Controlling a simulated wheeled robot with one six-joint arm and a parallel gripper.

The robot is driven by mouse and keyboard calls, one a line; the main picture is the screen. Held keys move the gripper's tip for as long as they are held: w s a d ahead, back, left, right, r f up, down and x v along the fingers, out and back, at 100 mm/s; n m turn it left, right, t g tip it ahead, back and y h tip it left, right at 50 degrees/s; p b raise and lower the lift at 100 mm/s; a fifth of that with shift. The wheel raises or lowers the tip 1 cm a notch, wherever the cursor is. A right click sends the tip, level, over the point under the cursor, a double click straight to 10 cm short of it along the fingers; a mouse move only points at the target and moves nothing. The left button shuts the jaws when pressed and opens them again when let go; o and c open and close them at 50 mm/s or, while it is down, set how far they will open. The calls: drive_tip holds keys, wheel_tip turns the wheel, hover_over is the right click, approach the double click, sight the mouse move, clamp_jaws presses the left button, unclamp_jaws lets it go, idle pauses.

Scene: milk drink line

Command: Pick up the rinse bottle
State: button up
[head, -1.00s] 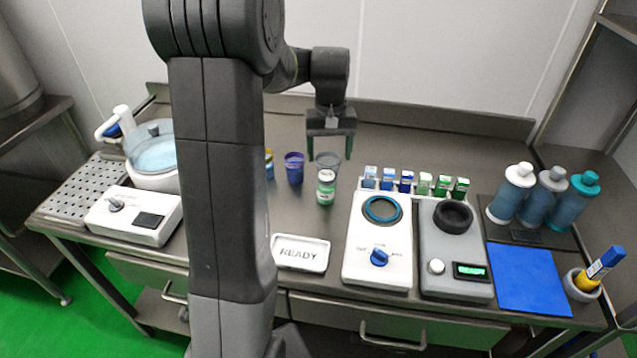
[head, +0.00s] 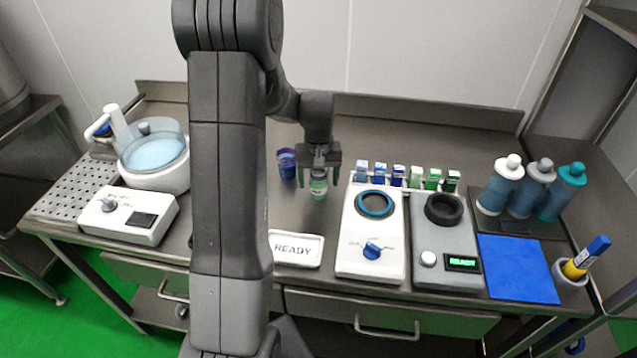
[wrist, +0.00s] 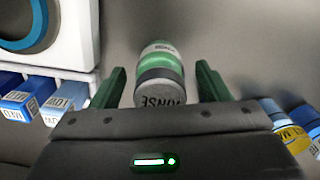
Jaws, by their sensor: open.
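The rinse bottle (head: 319,187) stands upright on the steel table, left of the white device with the blue ring. It has a green body with a pale label band. In the wrist view the bottle (wrist: 162,62) shows a grey cap marked RINSE, upside down in the picture. My gripper (head: 319,176) is over the bottle, pointing down. In the wrist view the open gripper (wrist: 160,85) has one green finger on each side of the cap, with a gap on both sides. The bottle's upper part is partly hidden by my gripper in the head view.
The white device (head: 370,240) and a row of small blue and green blocks (head: 397,176) are to the right. A READY plate (head: 293,249) lies in front. Bottles (head: 500,186) stand far right.

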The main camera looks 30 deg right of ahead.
drive_tip(key=c, duration=1.1)
drive_tip(key=shift+r, duration=0.1)
drive_tip(key=shift+c, duration=0.2)
